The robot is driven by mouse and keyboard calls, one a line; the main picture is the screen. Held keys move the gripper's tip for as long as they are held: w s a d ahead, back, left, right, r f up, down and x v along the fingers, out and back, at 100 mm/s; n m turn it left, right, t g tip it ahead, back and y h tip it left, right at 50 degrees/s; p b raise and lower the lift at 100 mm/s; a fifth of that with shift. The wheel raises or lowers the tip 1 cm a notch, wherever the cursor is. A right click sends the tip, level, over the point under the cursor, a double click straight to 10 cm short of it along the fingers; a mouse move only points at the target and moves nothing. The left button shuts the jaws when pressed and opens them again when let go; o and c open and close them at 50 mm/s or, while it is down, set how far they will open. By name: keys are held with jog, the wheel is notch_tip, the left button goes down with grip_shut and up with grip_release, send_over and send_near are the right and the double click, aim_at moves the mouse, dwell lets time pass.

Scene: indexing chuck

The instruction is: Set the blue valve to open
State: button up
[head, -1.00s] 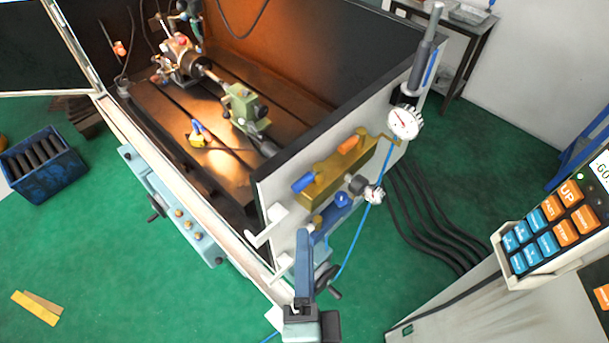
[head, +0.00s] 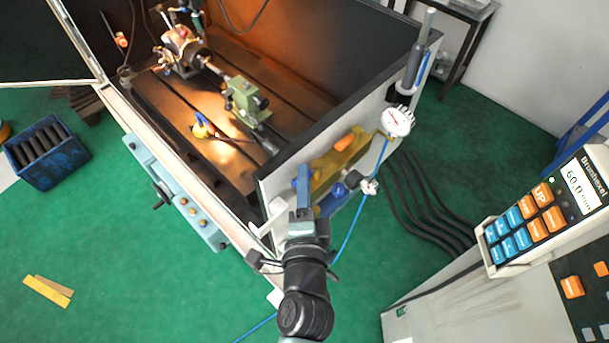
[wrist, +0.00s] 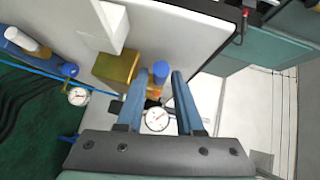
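The blue valve handle (wrist: 161,72) shows in the wrist view as a short blue cap, between the tips of my gripper (wrist: 161,76). A gap shows on both sides of it; whether either finger touches it I cannot tell. It belongs to a brass manifold (wrist: 118,67) on the machine's grey side panel. In the head view my gripper (head: 303,175) reaches up to the near end of the manifold (head: 325,176) and hides the blue handle. An orange handle (head: 346,142) sits farther along the manifold. My gripper is open.
A white dial gauge (head: 397,121) and a smaller gauge (head: 369,187) stand close to the manifold. A blue knob (head: 338,190) is below it. A blue hose (head: 356,222) hangs there. White brackets (head: 268,216) stick out left of my gripper. A control pendant (head: 545,205) is at right.

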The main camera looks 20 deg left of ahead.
jog(key=shift+w+a, duration=0.1)
jog(key=shift+w, duration=0.1)
grip_shut()
